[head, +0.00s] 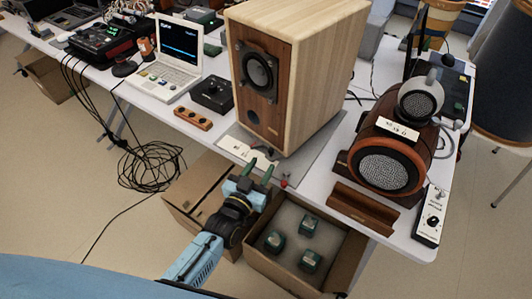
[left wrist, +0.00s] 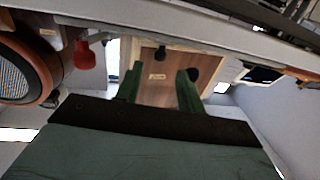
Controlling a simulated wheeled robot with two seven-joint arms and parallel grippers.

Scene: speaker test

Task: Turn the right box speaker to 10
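A large wooden box speaker (head: 303,75) stands on the white table, its darker front with a black driver facing me. A grey panel (head: 318,160) with a white label (head: 246,150) lies at its front base. A small red knob (head: 285,183) is at the table's front edge, right of my left gripper (head: 258,168). The red knob (left wrist: 85,55) shows at left in the left wrist view, outside the green fingers. My left gripper (left wrist: 159,88) is open and empty, with its fingers apart in front of the speaker's base. Any dial numbers are unreadable. My right gripper is out of view.
A round red-brown speaker (head: 388,165) and a small white control box (head: 431,215) stand at the right. A laptop (head: 167,60) and a black knob box (head: 212,93) are at left. Open cardboard boxes (head: 350,262) sit below the table edge; cables (head: 150,165) hang at left.

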